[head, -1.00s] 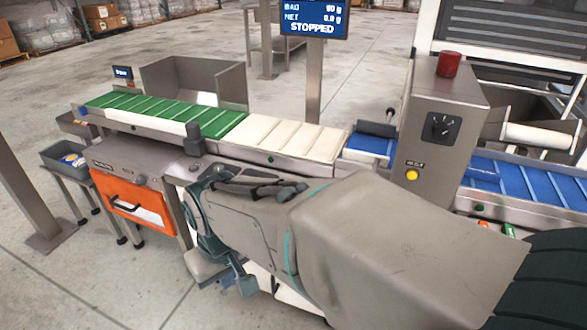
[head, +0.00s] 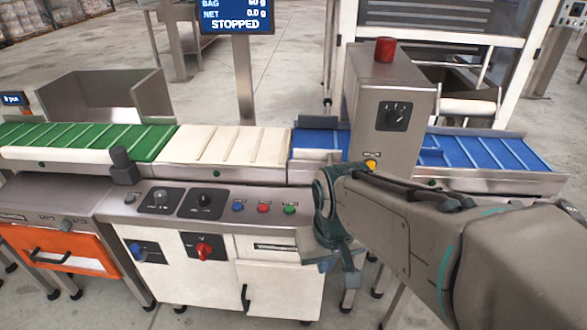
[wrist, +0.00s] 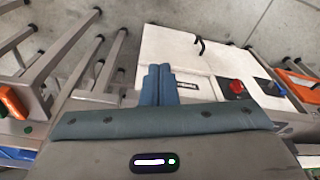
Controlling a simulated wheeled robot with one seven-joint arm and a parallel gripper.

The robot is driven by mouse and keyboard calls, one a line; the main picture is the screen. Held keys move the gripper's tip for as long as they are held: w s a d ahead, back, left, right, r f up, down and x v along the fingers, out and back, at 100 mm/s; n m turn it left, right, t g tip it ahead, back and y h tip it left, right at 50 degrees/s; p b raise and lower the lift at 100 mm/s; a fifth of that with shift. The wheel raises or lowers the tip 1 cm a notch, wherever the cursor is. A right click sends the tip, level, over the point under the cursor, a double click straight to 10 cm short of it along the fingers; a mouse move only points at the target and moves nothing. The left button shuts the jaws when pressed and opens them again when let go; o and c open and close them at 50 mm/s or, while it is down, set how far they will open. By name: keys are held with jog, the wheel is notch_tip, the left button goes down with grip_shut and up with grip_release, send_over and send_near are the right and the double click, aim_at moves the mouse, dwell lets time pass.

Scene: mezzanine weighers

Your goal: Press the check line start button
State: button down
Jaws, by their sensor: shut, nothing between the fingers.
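A control panel (head: 180,205) on the front of the white cabinet carries a blue button (head: 238,207), a red button (head: 264,208) and a green button (head: 290,210) in a row. Their small labels are too blurred to read, so I cannot tell which is the check line start button. My gripper (head: 328,264) is shut and empty, just right of and in front of the green button, apart from the panel. In the wrist view my gripper's closed fingers (wrist: 159,72) point toward the white cabinet; the button row is not visible there.
A display (head: 236,15) reads STOPPED. Green, white and blue belts run behind the panel. A grey box (head: 385,85) with a knob, a red lamp (head: 385,49) and a yellow button (head: 371,165) stands behind my arm. A red rotary switch (head: 204,250) sits on the cabinet front.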

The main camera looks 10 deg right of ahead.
jog(key=shift+d, duration=0.1)
jog(key=shift+w, duration=0.1)
jog(key=w+m+t+y+p, duration=0.3)
jog(key=w+m+t+p, duration=0.3)
jog(key=w+m+p, duration=1.6)
jog(key=w, duration=0.4)
jog(key=shift+w+t+y, duration=0.2)
jog(key=shift+t+y, duration=0.1)
jog(key=shift+f, duration=0.1)
